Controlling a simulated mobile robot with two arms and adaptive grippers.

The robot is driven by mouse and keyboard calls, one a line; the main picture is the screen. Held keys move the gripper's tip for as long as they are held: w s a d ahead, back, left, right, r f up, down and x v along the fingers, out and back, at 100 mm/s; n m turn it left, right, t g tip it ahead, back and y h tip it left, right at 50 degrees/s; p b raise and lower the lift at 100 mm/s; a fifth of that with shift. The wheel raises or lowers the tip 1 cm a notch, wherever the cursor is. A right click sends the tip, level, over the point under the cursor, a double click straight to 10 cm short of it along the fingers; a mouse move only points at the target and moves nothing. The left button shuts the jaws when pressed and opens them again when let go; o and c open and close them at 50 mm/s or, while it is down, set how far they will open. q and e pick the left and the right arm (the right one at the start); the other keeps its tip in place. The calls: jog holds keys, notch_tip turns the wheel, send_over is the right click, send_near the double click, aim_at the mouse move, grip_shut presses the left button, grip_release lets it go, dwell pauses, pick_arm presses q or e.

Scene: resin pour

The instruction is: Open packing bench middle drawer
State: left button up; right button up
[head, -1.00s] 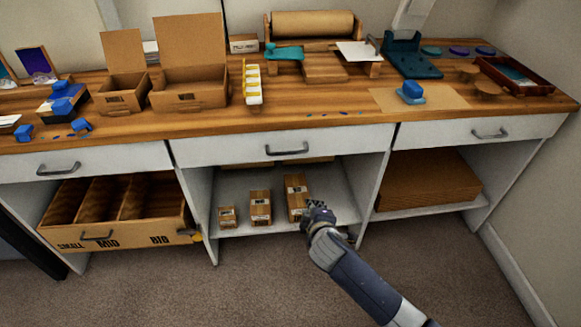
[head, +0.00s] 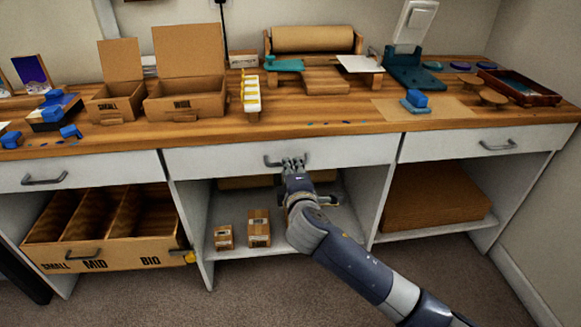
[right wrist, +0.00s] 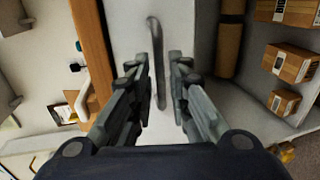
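The packing bench's middle drawer (head: 225,158) has a white front and is shut. Its dark bar handle (head: 270,162) sits at the middle of that front. My right gripper (head: 293,162) is at the handle's right part in the head view. In the right wrist view the handle (right wrist: 157,65) runs between the two fingers of the right gripper (right wrist: 158,70), which stand apart on either side of it. The fingers are open and I see no grip on the handle. My left gripper is not in view.
Left (head: 85,170) and right (head: 480,143) drawers flank the middle one. Small boxes (head: 259,228) stand on the shelf below. A divided carton (head: 120,258) is at lower left. Open cartons (head: 187,105) and tools stand on the wooden top (head: 345,130).

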jog(key=shift+b+x, duration=0.4)
jog(key=shift+x, duration=1.55)
grip_shut()
